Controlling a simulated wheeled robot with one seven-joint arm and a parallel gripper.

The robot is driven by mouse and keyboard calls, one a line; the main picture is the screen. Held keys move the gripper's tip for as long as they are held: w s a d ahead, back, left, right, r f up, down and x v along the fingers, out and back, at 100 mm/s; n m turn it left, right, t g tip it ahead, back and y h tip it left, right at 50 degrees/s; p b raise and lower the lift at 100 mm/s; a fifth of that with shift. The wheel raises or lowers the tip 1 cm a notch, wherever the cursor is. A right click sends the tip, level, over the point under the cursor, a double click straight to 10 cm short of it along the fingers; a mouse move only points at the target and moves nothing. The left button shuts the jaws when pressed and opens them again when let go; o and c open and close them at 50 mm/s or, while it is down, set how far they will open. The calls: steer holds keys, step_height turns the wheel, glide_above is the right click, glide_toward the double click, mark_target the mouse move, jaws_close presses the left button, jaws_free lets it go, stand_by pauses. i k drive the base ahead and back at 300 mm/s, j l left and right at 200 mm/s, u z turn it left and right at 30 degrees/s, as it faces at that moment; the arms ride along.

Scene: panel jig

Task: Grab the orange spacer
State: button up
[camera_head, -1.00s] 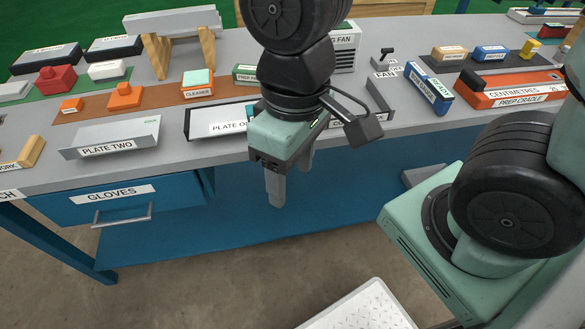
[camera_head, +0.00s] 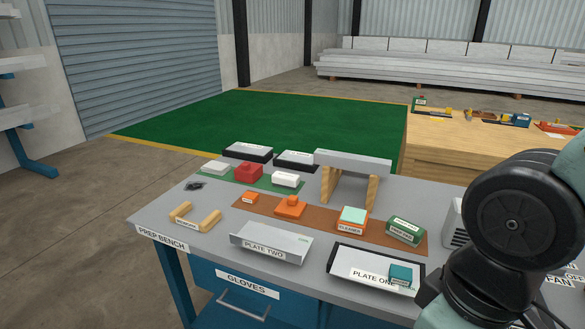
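Two orange pieces are on the brown mat (camera_head: 330,229) on the prep bench. One is a small orange block (camera_head: 250,198) with a white label too small to read. The other is a larger orange block with a knob on top (camera_head: 290,208), just right of it. I cannot tell from the labels which is the spacer. My gripper is out of view; only part of my arm shows at the right edge.
A metal beam on wooden supports (camera_head: 352,162) stands behind the mat.

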mark_target(250, 197)
steer(key=i+j, duration=0.75)
steer(key=k+j+u, duration=0.05)
steer(key=j, duration=0.05)
